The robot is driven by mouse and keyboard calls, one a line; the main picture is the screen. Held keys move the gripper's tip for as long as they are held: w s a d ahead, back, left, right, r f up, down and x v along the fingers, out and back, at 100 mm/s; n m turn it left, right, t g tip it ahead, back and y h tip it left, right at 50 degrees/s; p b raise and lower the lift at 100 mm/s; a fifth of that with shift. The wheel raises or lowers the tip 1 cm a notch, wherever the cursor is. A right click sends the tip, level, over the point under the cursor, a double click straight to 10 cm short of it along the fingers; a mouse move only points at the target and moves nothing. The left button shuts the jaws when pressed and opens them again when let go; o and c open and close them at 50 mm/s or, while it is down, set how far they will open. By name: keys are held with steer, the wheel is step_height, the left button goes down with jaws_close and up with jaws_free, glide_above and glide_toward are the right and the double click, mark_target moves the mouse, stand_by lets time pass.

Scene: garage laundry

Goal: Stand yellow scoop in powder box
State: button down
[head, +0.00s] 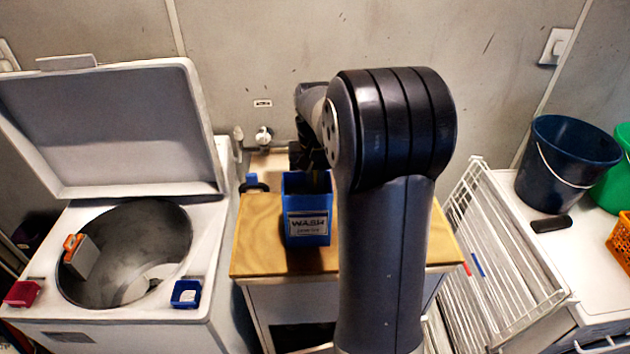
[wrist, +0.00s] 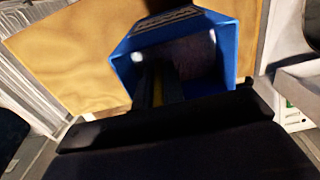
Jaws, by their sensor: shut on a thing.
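The powder box (head: 308,237) is a blue open-topped box with a "WASH" label, standing on the wooden top of a cabinet. In the wrist view its open mouth (wrist: 228,50) faces me, with a dark interior. My gripper (wrist: 160,85) is shut, with its dark fingers reaching down at the box mouth. A thin yellow strip, likely the yellow scoop (wrist: 158,88), shows between the fingers; most of it is hidden. I cannot tell whether it touches the box floor. In the head view my arm covers most of the gripper.
The wooden cabinet top (head: 262,235) has free room left of the box. An open top-loading washer (head: 200,240) stands left, with small red and blue boxes on it. A white wire rack (head: 500,265) and dark bucket (head: 568,155) are right. A tap (head: 264,137) is behind.

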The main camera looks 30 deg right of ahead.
steer(key=shift+f, duration=0.1)
steer(key=c, duration=1.5)
jaws_free()
step_height(320, 180, up, 12)
steer(key=shift+r+b, duration=0.15)
steer(key=shift+b, duration=0.15)
